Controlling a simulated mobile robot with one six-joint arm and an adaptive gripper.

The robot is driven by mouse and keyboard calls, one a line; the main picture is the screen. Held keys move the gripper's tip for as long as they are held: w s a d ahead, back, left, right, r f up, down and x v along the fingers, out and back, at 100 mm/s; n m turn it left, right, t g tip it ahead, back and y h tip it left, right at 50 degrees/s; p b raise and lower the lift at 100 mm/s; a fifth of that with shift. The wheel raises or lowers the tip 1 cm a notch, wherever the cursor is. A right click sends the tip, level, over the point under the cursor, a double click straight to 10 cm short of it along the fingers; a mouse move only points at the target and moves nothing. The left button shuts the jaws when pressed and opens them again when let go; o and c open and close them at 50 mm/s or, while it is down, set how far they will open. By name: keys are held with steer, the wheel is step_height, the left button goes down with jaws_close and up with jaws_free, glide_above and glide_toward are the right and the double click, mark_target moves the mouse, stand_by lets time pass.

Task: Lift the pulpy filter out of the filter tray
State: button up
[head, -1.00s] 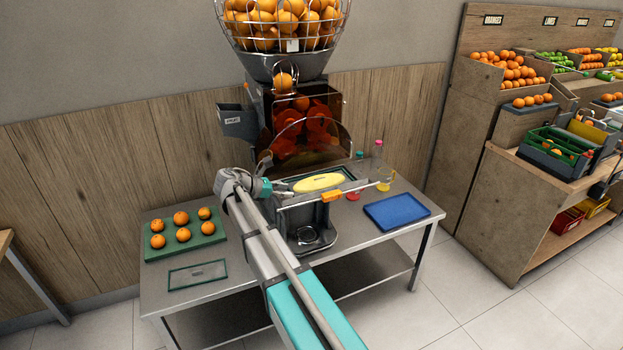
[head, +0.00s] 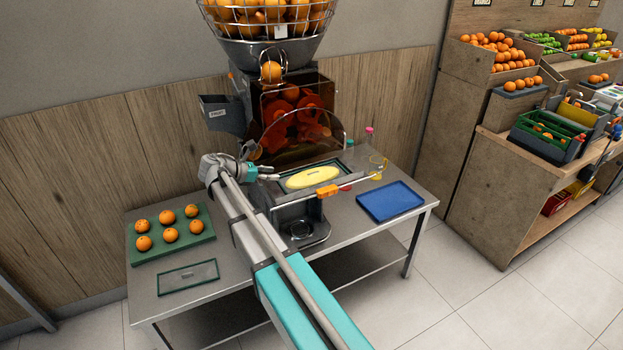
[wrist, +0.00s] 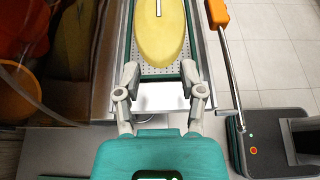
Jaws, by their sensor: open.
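The pulpy filter is a perforated plate with a green rim (wrist: 190,70), bearing an oval yellow mass of pulp (head: 313,178) with a pale bar on top. It lies in the metal filter tray (wrist: 205,58) at the front of the juicer. The pulp also shows in the wrist view (wrist: 160,38). My gripper (head: 264,172) is at the left end of the tray. In the wrist view my gripper (wrist: 160,75) is open, its fingers apart on either side of the filter's near end. Nothing is held; finger contact with the rim cannot be told.
The juicer (head: 290,115) stands behind the tray. An orange-handled bar (head: 327,191) runs along the tray's front. A green tray of oranges (head: 170,235) and a clean green-framed filter (head: 188,277) lie left.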

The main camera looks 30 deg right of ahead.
steer(key=b, duration=0.3)
glide_toward(307, 176)
steer(key=x, duration=0.3)
steer(key=shift+s+d, duration=0.2)
steer(key=shift+s, duration=0.1)
steer(key=shift+d+f, duration=0.15)
steer(key=shift+d, duration=0.25)
steer(key=shift+w+b+x, duration=0.2)
steer(key=shift+b+x, duration=0.9)
steer(key=shift+x, duration=1.5)
jaws_close()
